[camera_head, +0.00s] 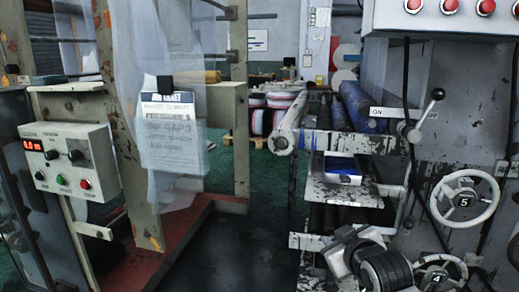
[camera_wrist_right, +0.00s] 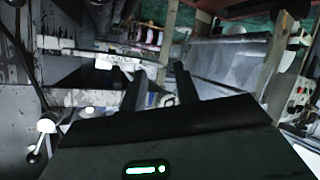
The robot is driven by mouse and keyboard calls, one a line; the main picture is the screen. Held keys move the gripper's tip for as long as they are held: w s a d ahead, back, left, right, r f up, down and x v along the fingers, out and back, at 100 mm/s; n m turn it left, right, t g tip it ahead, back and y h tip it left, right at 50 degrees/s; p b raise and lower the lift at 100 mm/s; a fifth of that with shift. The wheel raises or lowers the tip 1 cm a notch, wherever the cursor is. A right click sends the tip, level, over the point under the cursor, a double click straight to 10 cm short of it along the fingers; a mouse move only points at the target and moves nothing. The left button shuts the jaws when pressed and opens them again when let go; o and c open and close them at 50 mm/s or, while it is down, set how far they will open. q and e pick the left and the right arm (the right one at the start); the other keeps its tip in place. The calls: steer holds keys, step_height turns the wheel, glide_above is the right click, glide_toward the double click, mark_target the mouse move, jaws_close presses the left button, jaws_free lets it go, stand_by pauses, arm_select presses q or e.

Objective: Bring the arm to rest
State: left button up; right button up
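My right arm shows low in the head view, right of centre, as a white and black wrist part in front of the machine's lower rollers. My right gripper (camera_wrist_right: 157,78) shows in the right wrist view as two dark fingers standing apart with a gap between them. Nothing is seen held between them. In the head view its fingers are hard to make out against the dark machine. My left arm and left gripper are not in view.
A control box (camera_head: 73,162) with a red display stands at left beside a hanging clear film (camera_head: 135,110) with a notice (camera_head: 172,130). Rollers (camera_head: 290,122), a blue pad (camera_head: 343,178) and handwheels (camera_head: 464,198) crowd the right. The dark floor (camera_head: 235,255) between is clear.

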arm_select(q)
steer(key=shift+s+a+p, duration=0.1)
steer(key=shift+p, duration=0.35)
arm_select(e)
steer(key=s+a+f+m+g, duration=0.1)
steer(key=s+f, duration=0.4)
steer(key=s, duration=0.4)
steer(key=s+a+f+m+y, duration=0.1)
steer(key=s+f, duration=0.5)
steer(key=s, duration=0.4)
steer(key=s+a+f+m+g+y, duration=0.1)
steer(key=s+f, duration=0.5)
steer(key=s, duration=0.3)
steer(key=shift+s+a+f+m+g, duration=0.15)
steer(key=shift+a+f+m+g, duration=0.15)
steer(key=shift+m, duration=0.1)
